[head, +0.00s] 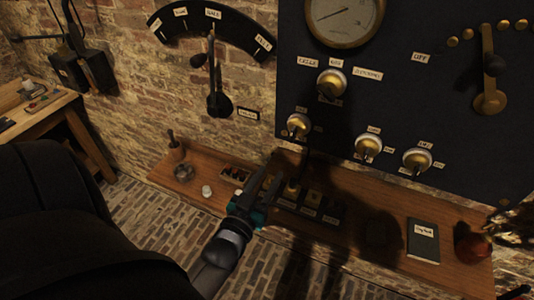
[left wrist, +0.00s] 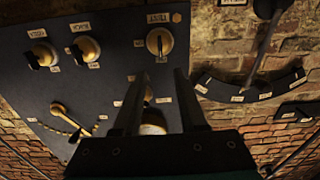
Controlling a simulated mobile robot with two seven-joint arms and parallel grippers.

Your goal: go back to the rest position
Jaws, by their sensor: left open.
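My left gripper (head: 268,190) is over the wooden shelf below the dark panel, its fingers pointing toward the wall. In the left wrist view its two fingers (left wrist: 157,85) stand apart with a gap between them. A pale, brass-coloured round thing (left wrist: 152,122) shows in that gap, beyond the fingers; nothing appears gripped. My right gripper does not show in either view.
The dark panel (head: 400,120) carries brass knobs, a gauge (head: 343,15) and a lever (head: 487,75). The shelf (head: 360,205) holds labelled dark blocks (head: 310,212), a small tray (head: 236,173), a notebook (head: 423,240) and a red round thing (head: 472,247). Brick floor lies in front.

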